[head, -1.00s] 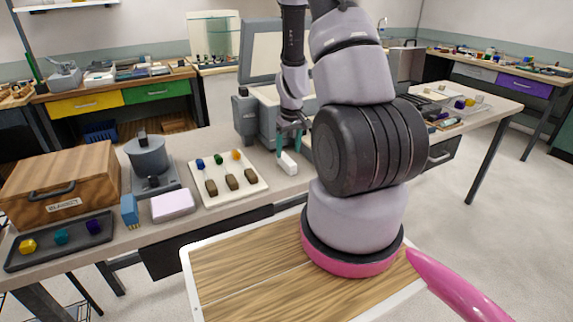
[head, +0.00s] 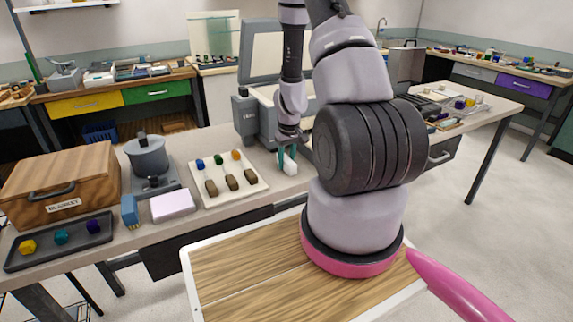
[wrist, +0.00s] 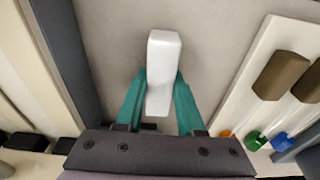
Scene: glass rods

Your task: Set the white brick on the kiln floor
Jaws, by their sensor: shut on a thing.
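My gripper (head: 288,160) is shut on the white brick (head: 290,168), its teal fingers on either side of it. In the wrist view the brick (wrist: 163,65) sits lengthwise between the teal fingertips (wrist: 160,92) and sticks out beyond them. I cannot tell whether it still touches the bench. The grey kiln (head: 249,117) stands just behind and left of my gripper, with its lid (head: 278,50) raised. The kiln floor is hidden in the head view. The kiln's grey wall (wrist: 62,45) runs along the left in the wrist view.
A white board (head: 212,200) with glass rods lies left of my gripper; its edge (wrist: 232,95) shows in the wrist view. Farther left are a pink-white block (head: 172,205), a grey pot (head: 147,156) and a wooden box (head: 62,180). My arm hides the bench to the right.

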